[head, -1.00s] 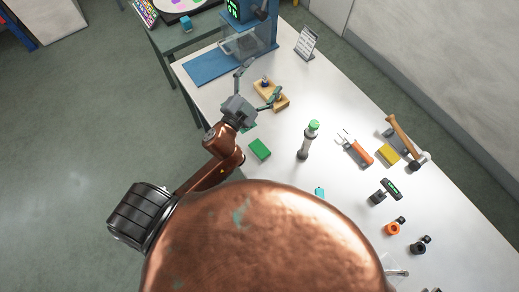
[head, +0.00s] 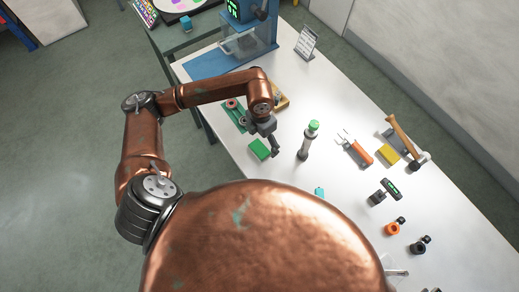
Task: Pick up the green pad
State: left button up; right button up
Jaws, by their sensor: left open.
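The green pad (head: 258,149) lies flat on the white table, left of the green-capped bottle-like post. My left gripper (head: 265,141) points down just above and beside the pad's upper right side. Its jaws are open, with one dark finger showing to the right of the pad. I cannot tell whether a finger touches the pad. My right gripper is out of view.
The green-capped post (head: 304,143) stands close to the right of the gripper. A green holder with rings (head: 235,113) and a wooden block (head: 281,100) lie behind. An orange-handled tool (head: 360,153), a yellow block (head: 388,154) and a hammer (head: 404,139) lie further right.

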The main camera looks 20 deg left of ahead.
aim_at(260, 148)
pick_arm(q)
jog(key=shift+w+a+f+y, duration=0.1)
jog(key=shift+a+y, duration=0.05)
jog(key=shift+a, duration=0.2)
jog(key=shift+w+a+f+y, duration=0.1)
jog(key=shift+a+y, duration=0.05)
jog(key=shift+a, duration=0.2)
jog(key=shift+f, duration=0.35)
jog(key=f, duration=0.3)
jog(key=f+p, duration=0.1)
jog(key=f, duration=0.2)
jog(key=shift+w+a+f+p, duration=0.2)
jog(key=shift+f+p, duration=0.1)
jog(key=shift+f, duration=0.05)
jog(key=shift+c, duration=0.4)
jog(key=c, duration=1)
